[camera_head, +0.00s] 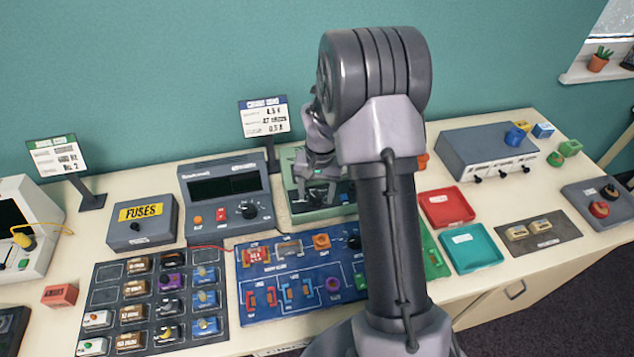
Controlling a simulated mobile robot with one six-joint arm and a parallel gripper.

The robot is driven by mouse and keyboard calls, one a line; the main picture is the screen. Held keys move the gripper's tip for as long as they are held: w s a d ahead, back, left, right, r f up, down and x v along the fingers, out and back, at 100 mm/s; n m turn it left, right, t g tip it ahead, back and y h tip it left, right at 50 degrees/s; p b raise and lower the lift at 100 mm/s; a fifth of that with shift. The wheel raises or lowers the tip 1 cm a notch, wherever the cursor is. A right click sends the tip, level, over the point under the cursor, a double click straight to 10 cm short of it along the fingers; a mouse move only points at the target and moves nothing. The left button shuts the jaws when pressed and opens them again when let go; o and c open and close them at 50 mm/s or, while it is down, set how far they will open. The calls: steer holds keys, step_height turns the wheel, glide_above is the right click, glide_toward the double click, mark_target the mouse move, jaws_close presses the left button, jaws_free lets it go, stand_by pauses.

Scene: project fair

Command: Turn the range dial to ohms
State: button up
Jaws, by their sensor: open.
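A dark grey bench meter (190,192) with a blank display stands at the back, left of centre. A round black dial (250,211) with a light marking is on its lower right front; its setting is too small to read. My gripper (318,193) is open over the front of a green-cased instrument (299,212) just right of the meter. It is right of the meter's dial and apart from it. My arm hides much of the green instrument. I cannot tell whether the fingers touch anything on it, or whether it has a range dial.
A blue circuit board (262,312) and a dark parts tray (104,298) lie in front. A grey fuses box (142,237) is at left. Red (434,211) and teal (464,263) trays and a grey box (474,148) lie right. A card stand (274,158) rises behind.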

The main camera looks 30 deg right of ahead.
mark_target(320, 197)
step_height(320, 197, up, 17)
steer(key=p, duration=0.4)
steer(key=shift+s+d, duration=0.35)
steer(key=shift+d, duration=0.05)
